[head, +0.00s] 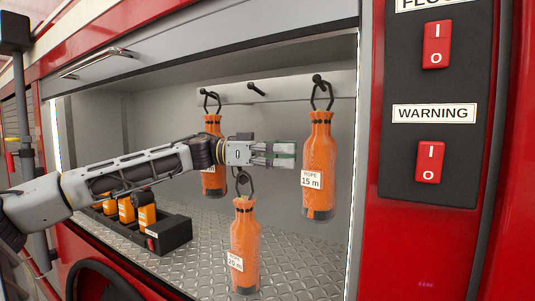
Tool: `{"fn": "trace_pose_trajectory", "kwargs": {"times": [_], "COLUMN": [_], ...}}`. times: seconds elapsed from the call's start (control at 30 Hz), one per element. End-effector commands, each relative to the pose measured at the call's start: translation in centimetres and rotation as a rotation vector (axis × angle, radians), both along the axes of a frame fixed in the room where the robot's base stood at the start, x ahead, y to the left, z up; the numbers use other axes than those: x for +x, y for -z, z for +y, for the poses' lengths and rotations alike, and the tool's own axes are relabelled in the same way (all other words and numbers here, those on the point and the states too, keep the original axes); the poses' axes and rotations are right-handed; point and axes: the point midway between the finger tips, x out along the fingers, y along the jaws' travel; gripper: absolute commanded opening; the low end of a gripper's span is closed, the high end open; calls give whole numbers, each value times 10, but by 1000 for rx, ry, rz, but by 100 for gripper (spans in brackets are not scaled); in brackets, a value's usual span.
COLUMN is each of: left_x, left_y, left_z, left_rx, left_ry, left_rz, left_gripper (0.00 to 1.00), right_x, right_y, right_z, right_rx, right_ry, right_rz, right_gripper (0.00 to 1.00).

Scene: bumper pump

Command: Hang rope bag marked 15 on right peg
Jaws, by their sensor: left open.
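The orange rope bag marked 15 m (318,150) hangs upright by its black loop from the right peg (317,78) in the open locker. My left gripper (286,155) is just left of this bag, pointing right, with its jaws open and nothing seen between them. Whether a fingertip touches the bag is unclear. My right gripper is not in view.
Another orange bag (213,185) hangs from the left peg (204,92), partly hidden by my gripper. The middle peg (252,87) is bare. A 20 m bag (245,240) is upright below my gripper. A black tray (174,236) holds orange items.

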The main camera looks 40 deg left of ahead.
Motion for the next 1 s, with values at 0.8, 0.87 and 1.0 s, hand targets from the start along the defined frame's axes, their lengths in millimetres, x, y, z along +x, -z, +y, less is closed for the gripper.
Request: {"fn": "trace_pose_trajectory", "kwargs": {"times": [0.8,0.87,1.0], "left_x": [-27,-27,-27], "left_y": [0,0,0], "left_z": [42,42,41], "left_rx": [0,1,1], "left_ry": [0,0,0], "left_rz": [0,-1,-1], "left_gripper": [88,88,88], "right_x": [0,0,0], "right_y": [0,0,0], "right_z": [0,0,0], "right_rx": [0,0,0], "right_ry": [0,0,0], "right_rz": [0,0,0], "right_gripper": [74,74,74]}}
